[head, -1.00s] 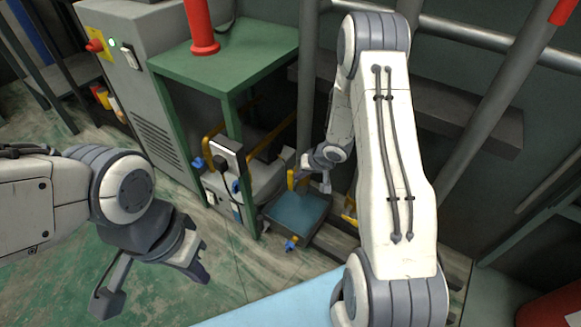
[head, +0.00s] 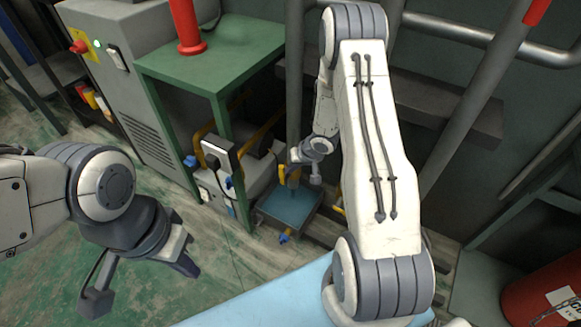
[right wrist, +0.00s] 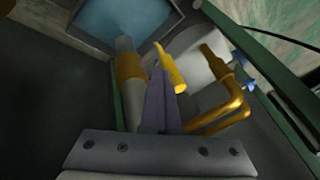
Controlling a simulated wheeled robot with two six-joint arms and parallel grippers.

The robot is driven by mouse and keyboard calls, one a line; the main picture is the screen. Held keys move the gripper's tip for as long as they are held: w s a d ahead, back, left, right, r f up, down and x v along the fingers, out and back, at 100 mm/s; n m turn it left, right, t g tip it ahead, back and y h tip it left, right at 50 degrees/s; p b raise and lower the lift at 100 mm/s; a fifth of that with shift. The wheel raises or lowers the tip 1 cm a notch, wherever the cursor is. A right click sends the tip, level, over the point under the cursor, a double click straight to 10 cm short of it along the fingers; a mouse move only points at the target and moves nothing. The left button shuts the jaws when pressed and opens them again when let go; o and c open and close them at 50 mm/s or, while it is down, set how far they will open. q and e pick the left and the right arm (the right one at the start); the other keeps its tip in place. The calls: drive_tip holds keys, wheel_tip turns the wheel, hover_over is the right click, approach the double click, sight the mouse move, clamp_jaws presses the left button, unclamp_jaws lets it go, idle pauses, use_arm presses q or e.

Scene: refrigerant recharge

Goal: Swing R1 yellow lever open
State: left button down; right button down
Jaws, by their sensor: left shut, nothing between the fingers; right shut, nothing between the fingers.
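A short yellow lever (right wrist: 172,70) shows in the right wrist view, just right of my right fingertips; I cannot tell whether they touch it. Left of the fingers a grey pipe with a brass-coloured collar (right wrist: 129,68) runs up toward a blue plate (right wrist: 105,18). My right gripper (right wrist: 160,80) is shut and empty. In the head view my right gripper (head: 292,178) is above the blue plate (head: 288,207), and the lever beside it is largely hidden. My left gripper (head: 185,262) is shut and empty over the floor at the left.
Bent yellow pipes (right wrist: 225,105) stand right of the lever. A green table (head: 215,55) with a red cylinder on it (head: 186,25) is beside the grey cabinet (head: 130,80). A red tank (head: 540,295) is at lower right. Open floor lies at lower left.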

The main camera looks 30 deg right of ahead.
drive_tip(key=p+v, duration=0.5)
drive_tip(key=v, duration=0.3)
drive_tip(key=s+a+r+n+h, duration=0.2)
drive_tip(key=a+r+n+h, duration=0.15)
drive_tip(key=a+r, duration=1)
drive_tip(key=s+a+r+n+g+y, duration=0.15)
drive_tip(key=s+a+r, duration=0.25)
drive_tip(key=s, duration=0.4)
drive_tip(key=s+a+r+n+g+p, duration=0.1)
drive_tip(key=s+a+r+n+g, duration=0.2)
drive_tip(key=s, duration=0.5)
drive_tip(key=s+a+r+n+g+y, duration=0.1)
drive_tip(key=s+a+r+n, duration=0.3)
drive_tip(key=s, duration=0.5)
wheel_tip(320, 180, up, 35)
drive_tip(key=m+p, duration=0.1)
drive_tip(key=p, duration=3.3)
drive_tip(key=shift+w+d+m, duration=0.2)
drive_tip(key=shift+w+m, duration=0.1)
drive_tip(key=shift+w, duration=0.1)
